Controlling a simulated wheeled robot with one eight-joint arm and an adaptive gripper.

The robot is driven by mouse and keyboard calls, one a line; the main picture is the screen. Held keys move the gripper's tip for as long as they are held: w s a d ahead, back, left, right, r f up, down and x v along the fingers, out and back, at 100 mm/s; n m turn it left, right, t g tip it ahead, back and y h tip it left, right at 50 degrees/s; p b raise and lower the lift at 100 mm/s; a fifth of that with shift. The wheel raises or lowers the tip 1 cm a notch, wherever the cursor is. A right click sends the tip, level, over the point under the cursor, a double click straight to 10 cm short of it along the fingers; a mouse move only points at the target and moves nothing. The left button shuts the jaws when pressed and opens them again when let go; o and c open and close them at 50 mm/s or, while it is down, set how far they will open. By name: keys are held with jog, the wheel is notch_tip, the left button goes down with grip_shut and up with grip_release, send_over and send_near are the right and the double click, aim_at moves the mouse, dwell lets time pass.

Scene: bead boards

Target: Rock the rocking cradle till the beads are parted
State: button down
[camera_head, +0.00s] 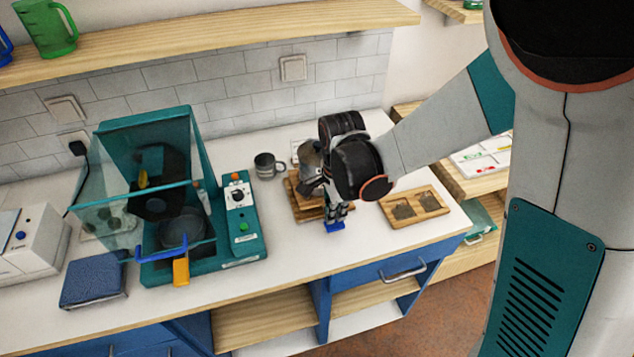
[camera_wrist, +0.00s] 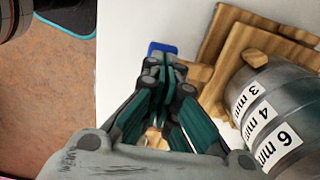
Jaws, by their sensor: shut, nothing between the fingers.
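The rocking cradle appears to be the wooden frame (camera_wrist: 232,38) with a grey metal drum (camera_wrist: 282,112) labelled 3 mm, 4 mm and 6 mm, at the right of the wrist view. In the head view its wooden base (camera_head: 301,207) and the drum (camera_head: 309,158) are partly hidden by my arm. My gripper (camera_head: 335,214) points down beside the cradle, at its front. In the wrist view my gripper (camera_wrist: 163,75) is shut and empty, left of the drum. A small blue piece (camera_wrist: 162,48) shows at the fingertips; I cannot tell what it belongs to. Beads are not discernible.
A grey mug (camera_head: 266,165) stands behind left. A teal machine (camera_head: 245,218) with a clear hood and a blue pad (camera_head: 93,280) are farther left. The white counter is clear in front.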

dwell(0.4)
jog(key=shift+f+b, duration=2.15)
jog(key=shift+f, duration=0.1)
jog(key=shift+r+p, duration=1.75)
jog(key=shift+r, duration=0.75)
jog(key=shift+f, duration=0.1)
jog(key=shift+f+b, duration=2.05)
jog(key=shift+f, duration=0.25)
jog(key=shift+r+p, duration=1.7)
jog(key=shift+r, duration=0.7)
jog(key=shift+f, duration=0.1)
